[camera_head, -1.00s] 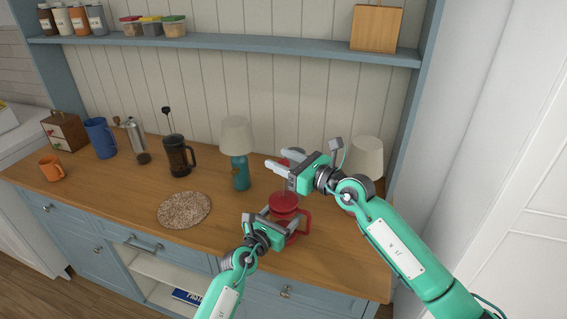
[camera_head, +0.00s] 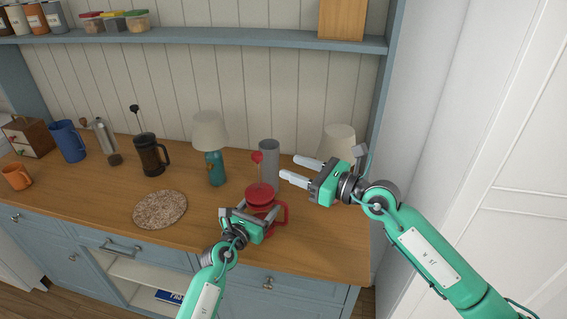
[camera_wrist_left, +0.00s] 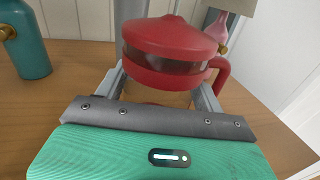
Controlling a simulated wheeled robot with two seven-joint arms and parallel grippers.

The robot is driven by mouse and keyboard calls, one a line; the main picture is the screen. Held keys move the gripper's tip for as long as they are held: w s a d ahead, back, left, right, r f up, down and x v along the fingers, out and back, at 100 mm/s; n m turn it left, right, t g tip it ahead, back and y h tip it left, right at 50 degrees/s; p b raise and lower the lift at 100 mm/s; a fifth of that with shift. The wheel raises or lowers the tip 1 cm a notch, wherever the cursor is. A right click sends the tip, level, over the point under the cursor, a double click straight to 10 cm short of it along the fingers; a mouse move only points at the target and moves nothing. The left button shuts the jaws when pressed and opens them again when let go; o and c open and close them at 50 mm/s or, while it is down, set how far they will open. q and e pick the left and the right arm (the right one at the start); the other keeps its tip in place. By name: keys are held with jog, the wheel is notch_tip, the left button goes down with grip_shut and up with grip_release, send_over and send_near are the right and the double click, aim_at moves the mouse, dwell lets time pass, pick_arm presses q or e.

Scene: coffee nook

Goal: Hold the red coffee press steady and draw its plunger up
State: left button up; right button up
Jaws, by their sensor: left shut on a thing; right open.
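The red coffee press (camera_head: 263,195) stands upright near the counter's front, right of centre. In the left wrist view its red lid (camera_wrist_left: 170,45) and handle (camera_wrist_left: 219,75) show, with the body mostly hidden below. My left gripper (camera_head: 243,210) is shut around the press body below the lid; its fingers lie on both sides in the left wrist view (camera_wrist_left: 160,95). The red plunger knob (camera_head: 257,157) shows well above the lid; the rod between is too thin to make out. My right gripper (camera_head: 290,170) is open and empty, right of the knob and apart from it.
A grey cylinder (camera_head: 269,153) stands close behind the press. A teal-based lamp (camera_head: 215,168) and a round mat (camera_head: 160,210) are to the left, then a dark press (camera_head: 150,157). Another lamp (camera_head: 337,140) stands behind my right gripper.

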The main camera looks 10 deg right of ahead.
dwell(0.4)
pick_arm(q)
jog(key=o, duration=1.2)
jog(key=shift+o, duration=0.2)
